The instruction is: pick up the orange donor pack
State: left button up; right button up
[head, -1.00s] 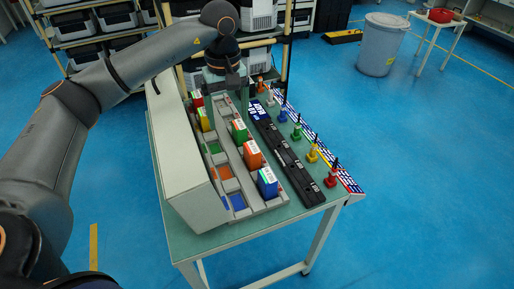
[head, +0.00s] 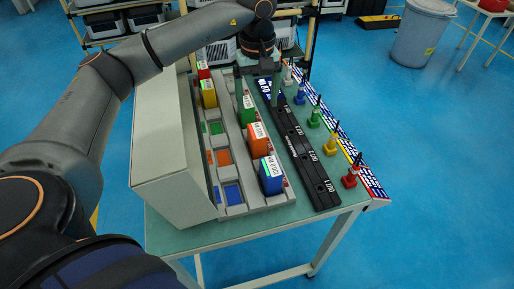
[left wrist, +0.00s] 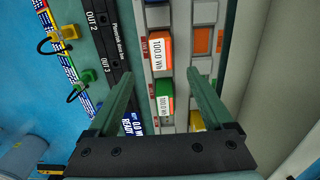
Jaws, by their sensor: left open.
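The orange donor pack (head: 258,139) is an upright block with a white label on top. It stands in the grey rack between a green pack (head: 248,108) and a blue pack (head: 271,175). In the left wrist view the orange pack (left wrist: 160,50) lies just beyond the fingertips, its label reading 100.0 Wh. My left gripper (head: 257,88) is open and empty over the far part of the rack. In the left wrist view the green pack (left wrist: 164,92) shows between the fingers of the left gripper (left wrist: 161,77). My right gripper is not in view.
A black strip (head: 303,160) and several coloured plugs, such as a red one (head: 350,176), run along the rack's right side. A large pale box (head: 168,145) stands at its left. Yellow (head: 208,94) and red (head: 203,70) packs sit in the left row, beside emptier coloured slots.

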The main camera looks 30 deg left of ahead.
aim_at(257, 130)
pick_arm(q)
notch_tip(257, 130, down, 12)
jog(key=shift+s+f+p, duration=0.1)
jog(key=shift+s+p, duration=0.05)
jog(key=shift+p, duration=0.3)
grip_shut()
dwell(0.7)
dwell(0.8)
